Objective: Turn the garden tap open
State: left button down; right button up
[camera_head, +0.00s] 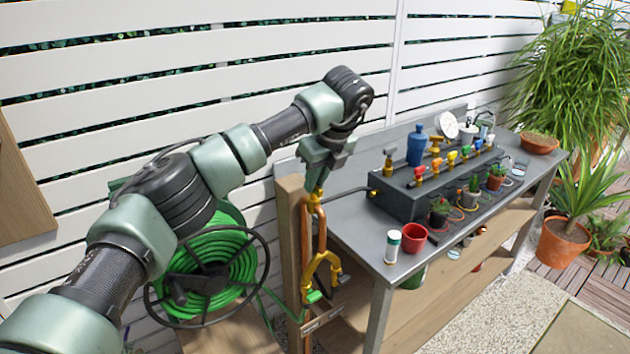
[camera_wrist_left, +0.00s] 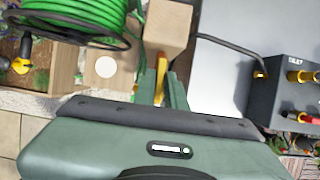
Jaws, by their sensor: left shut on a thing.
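The garden tap (camera_head: 315,198) is a yellow brass fitting at the top of a wooden post (camera_head: 291,240), beside the left end of the bench. My left gripper (camera_head: 318,186) reaches down from above and is shut on the tap's yellow handle. In the left wrist view the gripper (camera_wrist_left: 161,85) has its two green fingers on either side of the yellow handle (camera_wrist_left: 160,72). Most of the tap is hidden by the fingers and the gripper body. My right gripper is not in view.
A green hose reel (camera_head: 212,262) is left of the post. Orange pipes and a yellow Y-fitting (camera_head: 322,268) hang below the tap. The grey bench (camera_head: 350,225) carries a dark valve box (camera_head: 400,200), a red cup (camera_head: 414,237), a white canister (camera_head: 392,246) and small plants. A white slatted fence is behind.

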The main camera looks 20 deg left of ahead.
pick_arm(q)
jog(key=shift+w+r, duration=0.1)
jog(key=shift+r, duration=0.05)
jog(key=c, duration=1.5)
grip_release()
jog(key=shift+o, duration=0.2)
jog(key=b+v, duration=0.1)
jog(key=v, duration=0.6)
jog(key=shift+r, duration=0.25)
jog(key=shift+d, duration=0.1)
